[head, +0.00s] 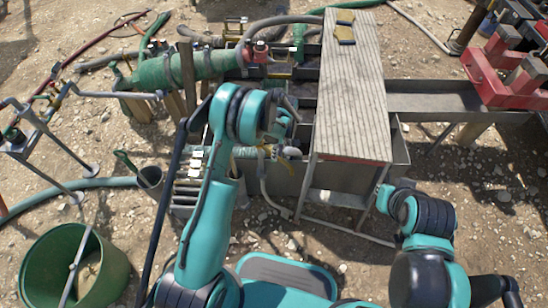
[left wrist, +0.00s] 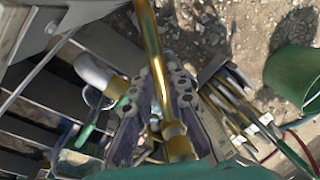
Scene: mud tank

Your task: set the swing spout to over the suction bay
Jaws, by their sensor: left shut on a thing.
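A slim brass-coloured pipe, which looks like the swing spout (left wrist: 151,45), runs down the middle of the left wrist view to a wider collar. My left gripper (left wrist: 160,85) is shut on it, one finger on each side. In the head view my left gripper (head: 284,124) reaches over the near side of the mud tank (head: 282,182), left of the wooden walkway. There my own arm and wrist largely hide the spout. I cannot tell which tank compartment is the suction bay or where the spout's mouth points. My right arm shows at the lower right; its gripper is not visible.
A ribbed wooden walkway (head: 350,95) crosses the tank just right of my left gripper. A green-wrapped pipe (head: 195,68) lies behind. A green bucket (head: 110,275) stands at lower left. A red stand (head: 508,75) sits at upper right. Stony ground lies around.

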